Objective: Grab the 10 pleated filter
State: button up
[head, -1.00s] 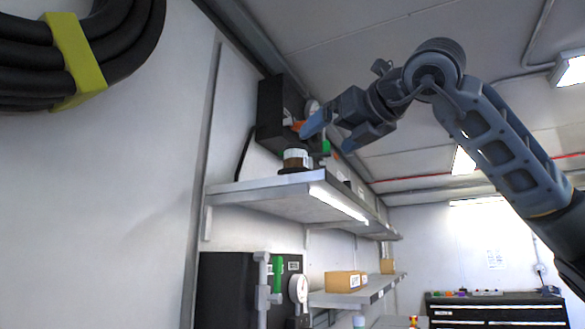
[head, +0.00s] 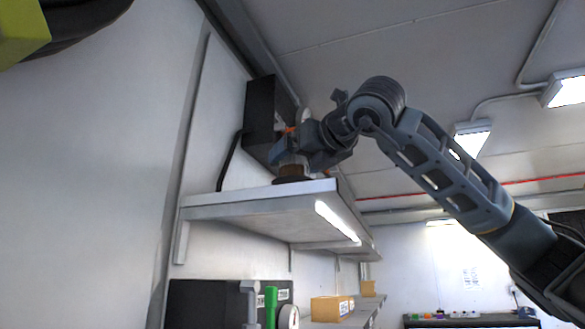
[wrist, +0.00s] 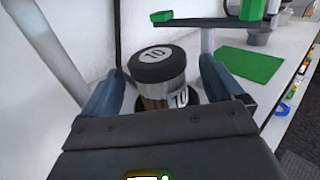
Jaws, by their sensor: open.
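The pleated filter (wrist: 158,66) has a black cap marked 10 and a pale and brown body in the wrist view. It stands upright on a dark base. In the head view the filter (head: 293,170) is on the upper shelf, partly hidden by my gripper. My gripper (wrist: 163,84) is open, with one blue finger on each side of the filter. In the head view my gripper (head: 294,158) is at the filter's height. I cannot tell whether the fingers touch it.
The filter's shelf (head: 262,203) has a lit strip under its edge. A black box (head: 262,118) is on the wall behind. Yellow boxes (head: 328,308) sit on a lower shelf.

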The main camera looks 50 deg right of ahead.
aim_at(291, 163)
jog(key=p+x, duration=0.1)
jog(key=x, duration=0.2)
jog(key=shift+w, duration=0.3)
jog(key=c, duration=1.1)
jog(key=shift+r, duration=0.15)
